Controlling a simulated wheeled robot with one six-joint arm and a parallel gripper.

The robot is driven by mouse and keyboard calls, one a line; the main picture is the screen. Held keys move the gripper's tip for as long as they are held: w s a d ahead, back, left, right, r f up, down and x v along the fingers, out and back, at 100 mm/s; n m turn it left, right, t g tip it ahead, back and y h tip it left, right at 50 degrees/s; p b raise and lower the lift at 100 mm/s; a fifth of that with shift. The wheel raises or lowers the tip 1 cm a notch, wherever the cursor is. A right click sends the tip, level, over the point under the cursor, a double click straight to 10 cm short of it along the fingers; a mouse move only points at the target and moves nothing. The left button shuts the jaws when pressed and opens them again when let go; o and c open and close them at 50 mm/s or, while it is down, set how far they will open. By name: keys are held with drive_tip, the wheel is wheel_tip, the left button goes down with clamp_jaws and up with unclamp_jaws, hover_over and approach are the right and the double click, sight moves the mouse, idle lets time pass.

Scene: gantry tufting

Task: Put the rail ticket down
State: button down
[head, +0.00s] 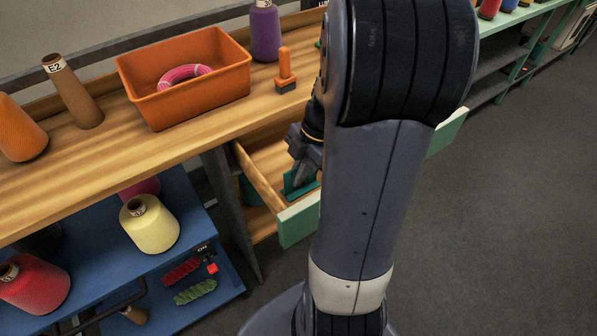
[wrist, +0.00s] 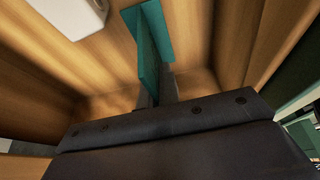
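The rail ticket is the teal piece, a flat plate with a second flat face joined to it (wrist: 148,45). In the head view a teal part of it (head: 296,186) shows inside the open drawer (head: 298,223), which has a pale green front. My gripper (wrist: 158,92) is shut on the teal piece, with a dark finger on each side of it. In the head view my gripper (head: 304,168) reaches down into the drawer, partly hidden by my arm. I cannot tell whether the teal piece touches the drawer floor.
A white object (wrist: 72,14) lies in the drawer near the teal piece. The wooden bench above holds an orange bin (head: 185,85) with a pink ring, an orange-handled tool (head: 286,70) and thread cones. A blue shelf unit (head: 215,225) with yarn stands left of the drawer.

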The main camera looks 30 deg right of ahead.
drive_tip(key=shift+f, duration=0.15)
drive_tip(key=c, duration=1.7)
unclamp_jaws()
drive_tip(key=shift+r, duration=0.2)
drive_tip(key=v, duration=1.2)
